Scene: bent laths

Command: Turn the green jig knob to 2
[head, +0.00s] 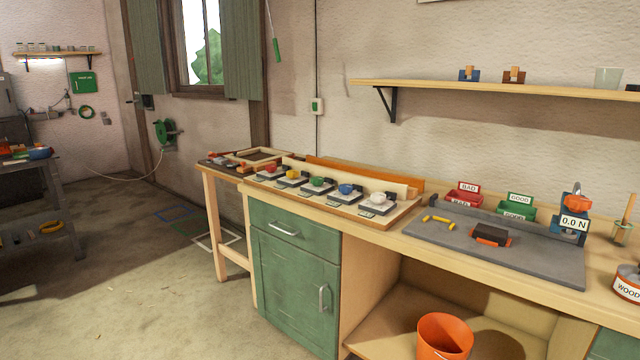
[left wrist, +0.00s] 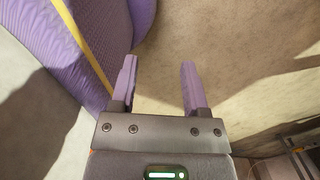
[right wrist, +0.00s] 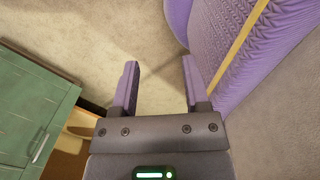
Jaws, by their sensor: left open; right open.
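The green jig knob (head: 317,183) sits on a dark block in the middle of a row of knobs on the wooden jig board (head: 392,219), on the bench's left part. Its dial numbers are too small to read. Red (head: 271,170), yellow (head: 292,175), blue (head: 346,189) and white (head: 377,197) knobs stand in the same row. Neither gripper shows in the head view. My left gripper (left wrist: 158,82) is open and empty above the floor in the left wrist view. My right gripper (right wrist: 160,82) is open and empty above the floor in the right wrist view.
An orange bucket (head: 444,337) stands under the bench. A shelf (head: 500,88) hangs above.

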